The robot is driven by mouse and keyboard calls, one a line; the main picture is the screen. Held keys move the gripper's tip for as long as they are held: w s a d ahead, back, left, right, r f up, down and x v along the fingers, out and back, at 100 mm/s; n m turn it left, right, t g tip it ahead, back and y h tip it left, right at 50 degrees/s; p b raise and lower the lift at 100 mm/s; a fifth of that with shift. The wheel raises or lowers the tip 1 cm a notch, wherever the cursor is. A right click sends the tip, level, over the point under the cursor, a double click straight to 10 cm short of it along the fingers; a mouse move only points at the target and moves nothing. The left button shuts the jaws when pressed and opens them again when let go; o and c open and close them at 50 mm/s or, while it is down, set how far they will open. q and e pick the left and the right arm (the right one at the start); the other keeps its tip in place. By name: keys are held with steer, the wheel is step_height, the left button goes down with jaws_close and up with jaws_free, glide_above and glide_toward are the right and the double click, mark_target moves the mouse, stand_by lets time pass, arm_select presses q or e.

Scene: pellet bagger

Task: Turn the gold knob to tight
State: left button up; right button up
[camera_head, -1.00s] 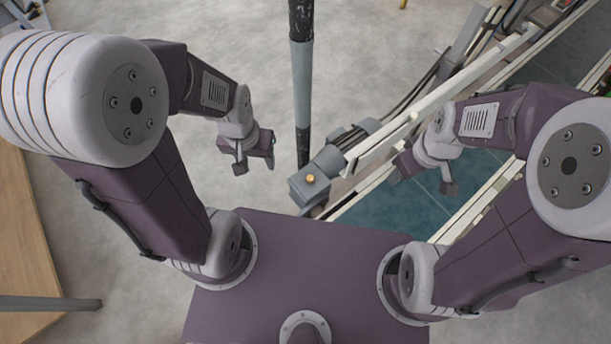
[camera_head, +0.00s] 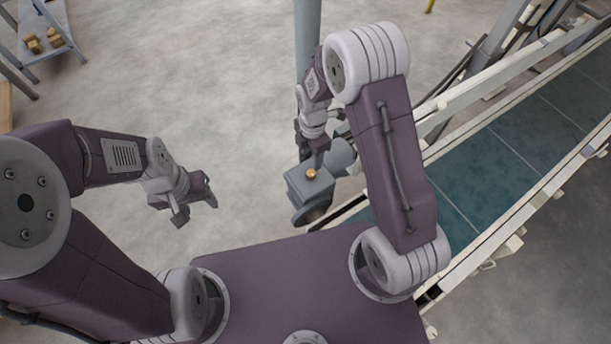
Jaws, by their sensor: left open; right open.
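The gold knob (camera_head: 311,173) is a small round knob on top of a grey box (camera_head: 312,190) at the near end of the conveyor. My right gripper (camera_head: 314,152) is open and points down just above and behind the knob. One finger appears very close to the knob; I cannot tell whether it touches. My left gripper (camera_head: 196,205) is open and empty, well to the left of the box. Any mark for tight on the knob is too small to make out.
The conveyor (camera_head: 540,130) with a teal belt and pale rails runs to the upper right. A grey post (camera_head: 307,30) stands behind the box. A shelf with small boxes (camera_head: 45,40) is at the far left. The floor between is clear.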

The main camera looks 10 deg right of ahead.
mark_target(311, 173)
step_height(311, 173, down, 9)
steer(key=b, duration=0.3)
steer(key=shift+r, duration=0.1)
jaws_close()
